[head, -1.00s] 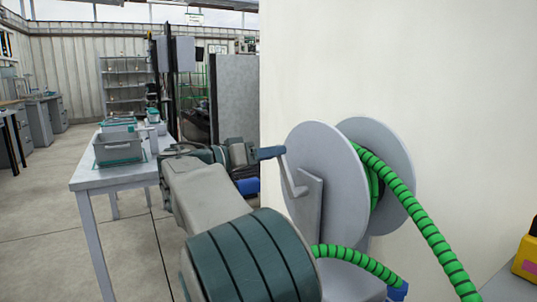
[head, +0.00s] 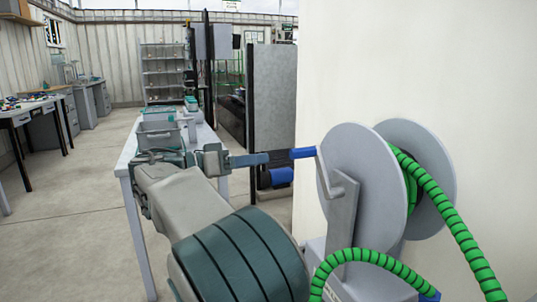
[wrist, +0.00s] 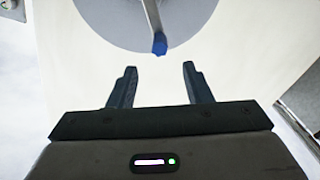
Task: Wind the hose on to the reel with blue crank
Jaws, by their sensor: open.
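The hose reel (head: 362,210) has two grey discs and stands at the right in the head view; one disc also fills the top of the wrist view (wrist: 110,20). Its crank has a blue handle (head: 303,153) pointing left, with the crank arm upright. Green ribbed hose (head: 452,222) passes between the discs, and another length (head: 365,256) arches low in front. My gripper (head: 288,156) is open at the handle's free end. In the wrist view the blue handle tip (wrist: 160,44) lies just beyond and between my spread fingertips (wrist: 159,70). Nothing is held.
A pale wall (head: 400,70) stands right behind the reel. A table (head: 128,165) with grey bins (head: 158,137) is at the left, behind my arm. A blue object (head: 276,176) shows below my gripper, unclear what. Open floor (head: 75,225) lies at left.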

